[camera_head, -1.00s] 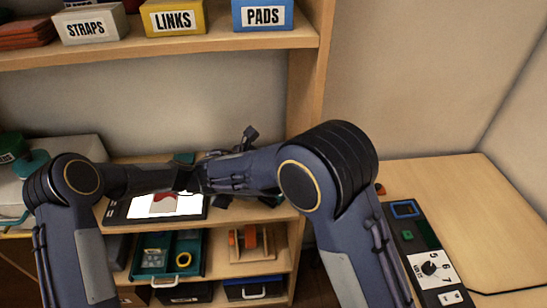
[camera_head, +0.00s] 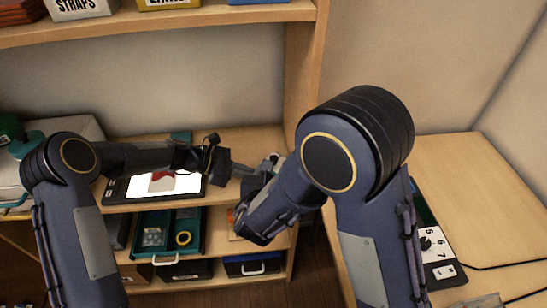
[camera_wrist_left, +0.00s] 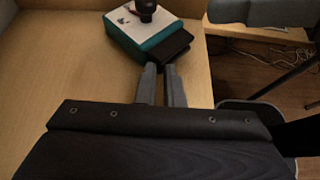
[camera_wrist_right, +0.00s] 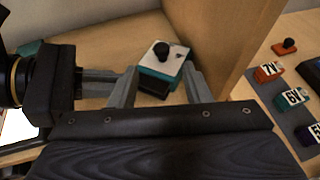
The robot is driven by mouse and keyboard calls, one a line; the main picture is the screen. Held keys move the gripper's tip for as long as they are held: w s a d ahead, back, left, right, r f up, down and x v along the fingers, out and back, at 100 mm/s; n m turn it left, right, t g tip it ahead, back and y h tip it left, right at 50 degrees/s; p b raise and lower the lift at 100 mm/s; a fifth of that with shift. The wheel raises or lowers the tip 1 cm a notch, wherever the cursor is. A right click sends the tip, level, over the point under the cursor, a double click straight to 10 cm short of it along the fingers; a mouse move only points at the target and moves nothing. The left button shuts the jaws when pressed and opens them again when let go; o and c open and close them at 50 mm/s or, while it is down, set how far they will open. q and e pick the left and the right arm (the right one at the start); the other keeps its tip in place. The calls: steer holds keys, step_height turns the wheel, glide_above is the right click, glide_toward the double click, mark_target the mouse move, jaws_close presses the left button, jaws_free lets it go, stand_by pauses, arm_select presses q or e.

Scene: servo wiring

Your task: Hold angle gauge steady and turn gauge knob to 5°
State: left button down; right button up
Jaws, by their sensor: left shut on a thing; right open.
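The angle gauge (camera_wrist_left: 143,40) is a teal box with a white face and a black knob (camera_wrist_left: 146,8) on top. The gauge also shows in the right wrist view (camera_wrist_right: 152,70), with its knob (camera_wrist_right: 162,51). My left gripper (camera_wrist_left: 161,70) is shut on the gauge's dark front tab (camera_wrist_left: 170,46). My right gripper (camera_wrist_right: 165,80) is open and empty, its fingers spread on either side of the gauge in its view, short of the knob. The knob's angle reading is too small to tell. In the head view, my right arm hides most of the gauge.
A wooden upright panel (camera_wrist_right: 225,35) stands close beside the gauge. Beyond it are labelled blocks (camera_wrist_right: 268,72). A tablet (camera_head: 120,191) lies on the shelf left, above a teal tray (camera_head: 150,246). A dial panel (camera_head: 445,271) is on the right desk.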

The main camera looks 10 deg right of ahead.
mark_target(273, 159)
steer(key=x, duration=0.9)
steer(key=shift+w+d+f, duration=0.1)
steer(key=shift+w+f, duration=0.05)
steer(key=shift+w, duration=0.15)
